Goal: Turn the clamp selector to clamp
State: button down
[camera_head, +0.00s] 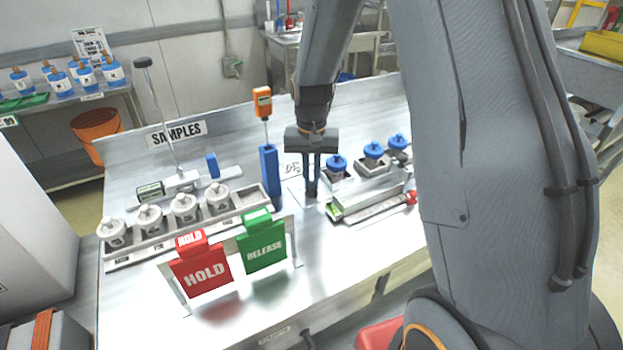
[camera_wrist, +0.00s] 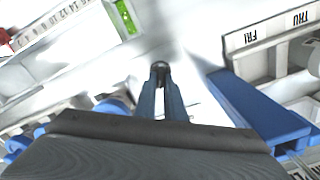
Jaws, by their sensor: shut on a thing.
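My gripper (camera_head: 311,190) points down at the bench between the blue upright holder and the fixture with blue-capped bottles. In the wrist view its two fingers (camera_wrist: 161,85) close together on a small dark rounded piece (camera_wrist: 160,66), which I take to be the clamp selector. The fingers hide most of it, so I cannot read which way it is turned. A pale plate with dark markings (camera_head: 292,170) lies just left of the fingers. The fixture (camera_head: 365,195) beside the gripper has a green window (camera_wrist: 125,17) and a scale (camera_wrist: 50,22).
The blue holder (camera_head: 269,172) with an orange-topped probe (camera_head: 262,103) stands close left. Blue-capped bottles (camera_head: 373,150) stand close right. Red HOLD (camera_head: 203,271) and green RELEASE (camera_head: 262,243) tags hang in front. A rack with white jars (camera_head: 184,209) is farther left.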

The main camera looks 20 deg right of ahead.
aim_at(312, 184)
jog(key=c, duration=1.8)
grip_release()
jog(key=shift+c, duration=0.2)
jog(key=shift+r+b, duration=1.05)
jog(key=shift+r, duration=2.9)
jog(key=s+f+n, duration=0.1)
jog(key=s, duration=0.5)
jog(key=s+f+n+t+b, duration=0.1)
jog(key=s, duration=0.4)
jog(key=s+f+n, duration=0.1)
jog(key=s+n, duration=0.1)
jog(key=s, duration=0.4)
jog(key=shift+s+f, duration=0.3)
jog(key=shift+s, duration=0.15)
